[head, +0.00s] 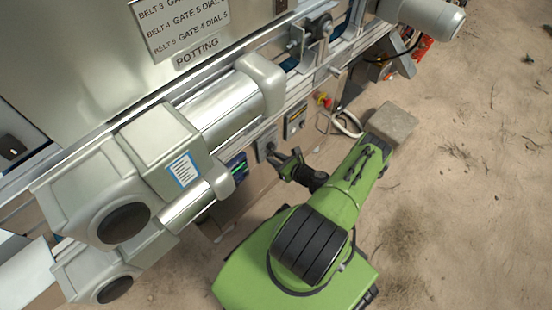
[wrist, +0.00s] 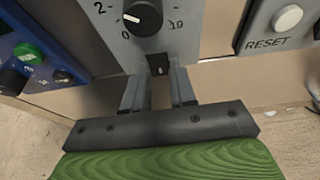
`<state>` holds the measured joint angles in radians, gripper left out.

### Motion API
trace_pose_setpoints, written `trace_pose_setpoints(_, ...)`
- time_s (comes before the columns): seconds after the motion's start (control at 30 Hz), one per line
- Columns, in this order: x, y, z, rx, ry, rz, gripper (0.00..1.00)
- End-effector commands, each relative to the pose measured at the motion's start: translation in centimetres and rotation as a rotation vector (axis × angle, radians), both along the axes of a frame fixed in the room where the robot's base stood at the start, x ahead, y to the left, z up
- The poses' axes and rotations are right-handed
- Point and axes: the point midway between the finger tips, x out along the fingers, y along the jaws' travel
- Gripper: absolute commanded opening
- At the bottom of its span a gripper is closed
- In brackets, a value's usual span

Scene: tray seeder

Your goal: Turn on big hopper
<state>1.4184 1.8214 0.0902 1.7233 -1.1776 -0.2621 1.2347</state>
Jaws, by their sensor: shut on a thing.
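A grey control box (wrist: 105,28) with a black dial knob (wrist: 143,18) fills the upper middle of the wrist view. Its scale shows 0, 2 and 10, and the white mark points to the left, near the low end. A small black switch (wrist: 158,63) sits below the knob. My gripper (wrist: 160,80) is shut on this switch, with a finger on either side of it. In the head view, my gripper (head: 284,160) reaches the front of the grey box (head: 266,142) on the machine's side. No label naming the big hopper is readable.
A blue box (wrist: 30,45) with a green button is at the left, and a box with a white RESET button (wrist: 287,18) at the right. A red and yellow button (head: 323,99) sits farther along. Large grey motor housings (head: 160,140) overhang the left. Bare ground lies right.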

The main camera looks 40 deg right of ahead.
Motion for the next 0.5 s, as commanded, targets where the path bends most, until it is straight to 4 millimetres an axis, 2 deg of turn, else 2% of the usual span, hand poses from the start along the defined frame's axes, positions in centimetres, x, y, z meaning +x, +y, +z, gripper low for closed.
trace_pose_setpoints(0.3,-0.04,-0.01,-0.78,0.008,-0.214,-0.005,0.0)
trace_pose_setpoints(0.5,-0.05,0.0,-0.75,0.006,-0.239,-0.002,0.0)
